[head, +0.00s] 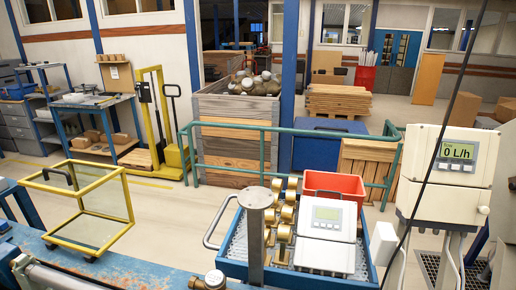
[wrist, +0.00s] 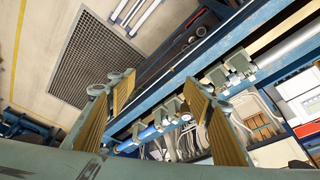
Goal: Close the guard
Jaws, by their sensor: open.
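The guard (head: 104,208) is a yellow frame with clear panels, at the left of the head view. It stands raised over the blue bench edge, with a dark handle (head: 58,172) on its far left side. My gripper (wrist: 157,92) shows only in the wrist view. Its two fingers with ribbed tan pads are spread wide apart, with nothing between them. The guard cannot be made out in the wrist view, and my gripper is not seen in the head view, so their distance cannot be told.
A blue bench (head: 60,262) with a pipe runs along the front left. A blue cart (head: 232,268) holds brass fittings and a grey meter box (head: 326,232). A post (head: 256,230) stands before it. A flow display (head: 457,152) is at right. Below my gripper are pipes and clamps (wrist: 160,130).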

